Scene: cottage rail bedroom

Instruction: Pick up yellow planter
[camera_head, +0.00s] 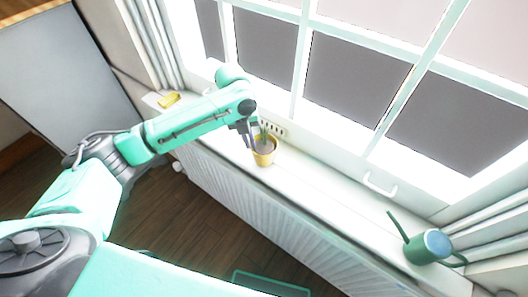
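The yellow planter (265,158) stands upright on the white window sill, with dark soil and a small green plant in it. My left arm reaches in from the left, and my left gripper (253,142) is at the planter's upper left rim, pointing down. Its fingers are small and partly overlap the plant and rim, so I cannot tell if they touch or grip the planter. My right gripper is not in view.
A green watering can (428,247) stands on the sill at the right. A small yellow object (169,100) lies at the sill's far left end. The window (300,70) rises behind, and a white radiator (250,205) is below. The sill between planter and can is clear.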

